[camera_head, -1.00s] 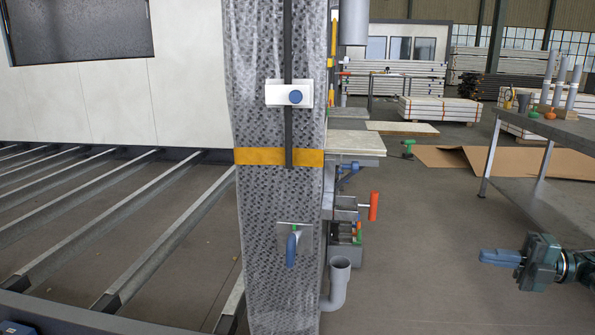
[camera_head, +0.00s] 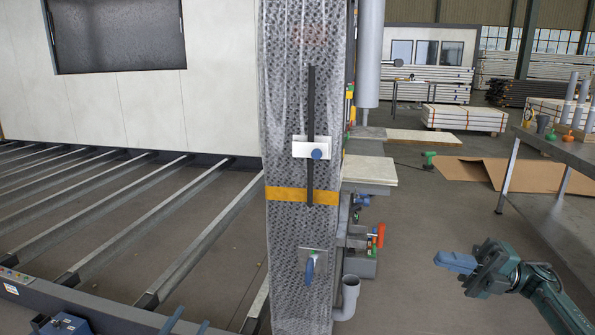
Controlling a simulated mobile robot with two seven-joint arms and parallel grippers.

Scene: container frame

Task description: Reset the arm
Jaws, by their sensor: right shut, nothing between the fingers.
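My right gripper (camera_head: 455,262) comes in from the lower right, with its dark teal arm (camera_head: 540,290) reaching to the right edge. Its blue fingers are shut together, point left and hold nothing. It hangs in free air to the right of the tall wrapped panel. My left gripper (camera_head: 187,325) shows only as two blue fingertips at the bottom edge, left of the panel's foot. The tips stand apart with nothing seen between them. The rest of the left arm is out of view.
The wrapped panel edge (camera_head: 290,230) stands upright in the middle, with a plastering trowel (camera_head: 311,265) and a black bar (camera_head: 310,180) on it. A metal table (camera_head: 560,180) stands right. Roller beams (camera_head: 110,220) lie left.

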